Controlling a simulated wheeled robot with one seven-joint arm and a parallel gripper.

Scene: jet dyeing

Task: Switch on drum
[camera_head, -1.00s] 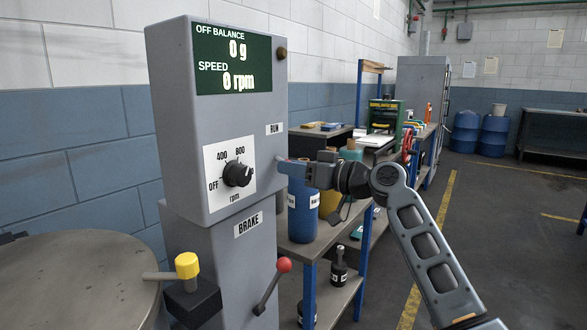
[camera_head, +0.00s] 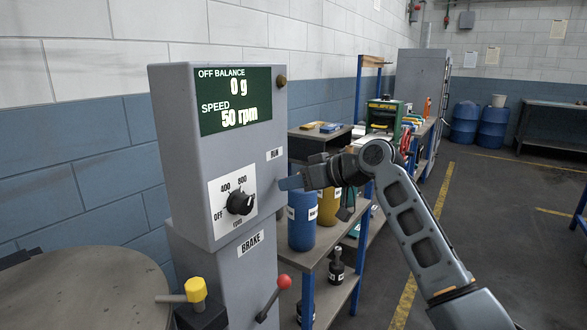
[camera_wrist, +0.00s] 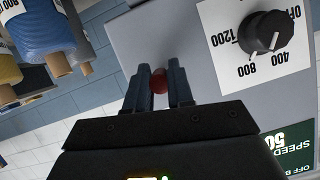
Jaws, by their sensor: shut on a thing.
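The grey control panel (camera_head: 170,150) stands at the centre left of the head view. Its display (camera_head: 236,100) reads off balance 0 g and speed 50 rpm. A black rpm knob (camera_head: 240,203) sits on a white dial plate. A RUN label (camera_head: 275,154) is near the right edge. My gripper (camera_head: 284,184) is at the panel's right side, below that label. In the wrist view, my gripper (camera_wrist: 159,77) is shut on a small red switch (camera_wrist: 159,84). The switch is hidden in the head view. The drum is not clearly identifiable.
A red-tipped brake lever (camera_head: 283,282) and a yellow knob (camera_head: 196,289) are low in front. A round metal top (camera_head: 85,290) is at the lower left. A shelf with blue and yellow containers (camera_head: 302,220) stands behind my gripper. The floor on the right is clear.

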